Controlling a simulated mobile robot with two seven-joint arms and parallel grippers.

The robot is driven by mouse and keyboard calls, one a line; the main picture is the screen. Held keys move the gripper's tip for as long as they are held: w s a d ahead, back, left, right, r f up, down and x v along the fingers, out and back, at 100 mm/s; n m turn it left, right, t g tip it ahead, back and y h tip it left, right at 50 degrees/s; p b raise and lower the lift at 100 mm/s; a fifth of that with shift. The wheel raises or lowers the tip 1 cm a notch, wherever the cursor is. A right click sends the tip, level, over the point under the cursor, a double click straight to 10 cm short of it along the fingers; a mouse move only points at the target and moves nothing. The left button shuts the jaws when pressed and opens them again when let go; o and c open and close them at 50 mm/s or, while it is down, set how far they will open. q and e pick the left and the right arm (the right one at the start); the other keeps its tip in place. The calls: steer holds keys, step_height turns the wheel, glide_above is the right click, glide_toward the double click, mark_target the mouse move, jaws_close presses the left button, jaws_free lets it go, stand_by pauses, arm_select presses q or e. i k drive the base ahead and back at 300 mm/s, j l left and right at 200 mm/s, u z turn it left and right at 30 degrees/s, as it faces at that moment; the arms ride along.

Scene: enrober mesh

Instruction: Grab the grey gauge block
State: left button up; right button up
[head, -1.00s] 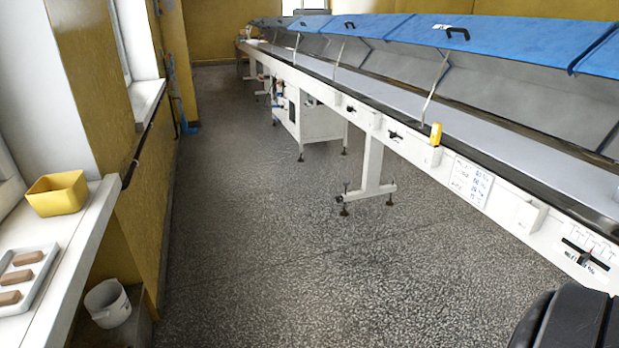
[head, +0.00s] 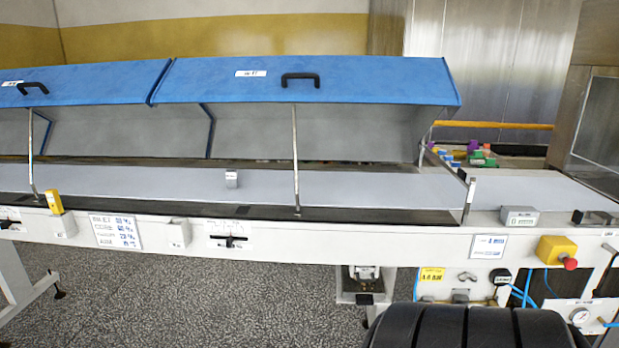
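A small grey block (head: 231,179), which looks like the gauge block, stands on the pale belt (head: 370,190) of the long conveyor, left of the middle of the head view. It is under the raised blue cover (head: 380,80) and left of a thin metal stay. Nothing touches it apart from the belt. Neither of my grippers is in view.
The conveyor's white front rail (head: 350,240) runs across the view. A metal stay (head: 296,160) props the cover. A grey display box (head: 519,216) and a yellow box with a red button (head: 557,252) are at the right.

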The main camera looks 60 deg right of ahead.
mark_target(231, 175)
steer(key=j+z, duration=0.1)
steer(key=z, duration=0.7)
steer(key=j+z, duration=0.1)
steer(key=z, duration=0.3)
steer(key=k+z, duration=0.1)
steer(key=z, duration=0.3)
steer(key=k+j+z, duration=0.1)
steer(key=k+j, duration=0.2)
steer(key=i+l+z, duration=0.1)
steer(key=i, duration=0.35)
steer(key=i+l+z, duration=0.1)
steer(key=i+l, duration=0.15)
steer(key=i, duration=0.2)
